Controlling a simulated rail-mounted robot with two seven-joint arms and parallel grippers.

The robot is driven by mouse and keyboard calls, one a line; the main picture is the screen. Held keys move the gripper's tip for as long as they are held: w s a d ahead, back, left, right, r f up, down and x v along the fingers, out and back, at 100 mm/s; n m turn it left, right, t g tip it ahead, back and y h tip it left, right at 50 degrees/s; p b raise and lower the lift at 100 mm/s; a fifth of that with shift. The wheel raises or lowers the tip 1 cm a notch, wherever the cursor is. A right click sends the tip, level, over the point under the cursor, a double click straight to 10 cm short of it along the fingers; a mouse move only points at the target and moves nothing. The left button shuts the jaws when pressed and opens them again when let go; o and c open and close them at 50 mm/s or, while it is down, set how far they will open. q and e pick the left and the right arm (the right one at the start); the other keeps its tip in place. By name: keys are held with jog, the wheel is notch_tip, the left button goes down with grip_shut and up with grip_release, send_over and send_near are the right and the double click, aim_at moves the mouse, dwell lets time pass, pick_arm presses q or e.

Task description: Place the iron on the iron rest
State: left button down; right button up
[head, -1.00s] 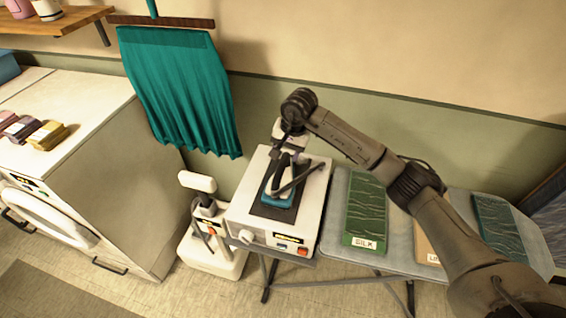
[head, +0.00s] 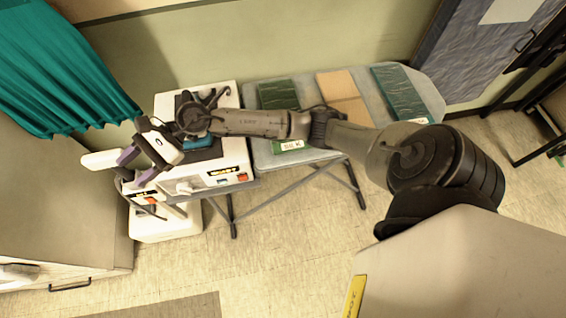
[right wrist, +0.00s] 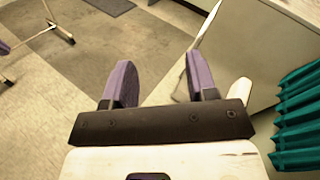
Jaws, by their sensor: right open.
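The iron (head: 201,142), with a teal body and dark handle, lies on the dark pad of the iron rest (head: 203,155), on top of a white station (head: 228,166) at the left end of the ironing board. My right wrist and forearm cover part of the iron. My right gripper (head: 133,168) is to the left of the iron, apart from it, above the station's left edge. Its purple fingers are open and empty; they also show spread in the right wrist view (right wrist: 160,90), with only floor between them. My left gripper is not in view.
The ironing board (head: 262,158) carries a green silk cloth (head: 280,95), a tan cloth (head: 342,92) and a dark green cloth (head: 398,92). A white appliance (head: 165,224) stands on the floor below my gripper. A teal curtain (head: 60,75) hangs left. The floor in front is clear.

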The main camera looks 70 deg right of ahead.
jog(key=s+d+f+n+t+h, duration=0.35)
jog(key=s+f+n+h, duration=0.4)
jog(key=n, duration=0.65)
jog(key=s+d+f+n+t+h, duration=0.3)
jog(key=s+d+f+n+h, duration=0.45)
jog(key=n, duration=0.65)
jog(key=s+a+f+m+g, duration=0.2)
jog(key=s+g, duration=0.3)
jog(key=s, duration=0.4)
jog(key=s+a+f+m+g, duration=0.2)
jog(key=s+f+m+g, duration=0.2)
jog(key=s, duration=0.4)
jog(key=shift+s+a+f+m+g, duration=0.15)
jog(key=shift+s+a+m+g, duration=0.25)
jog(key=shift+m+g, duration=0.1)
jog(key=shift+d, duration=0.1)
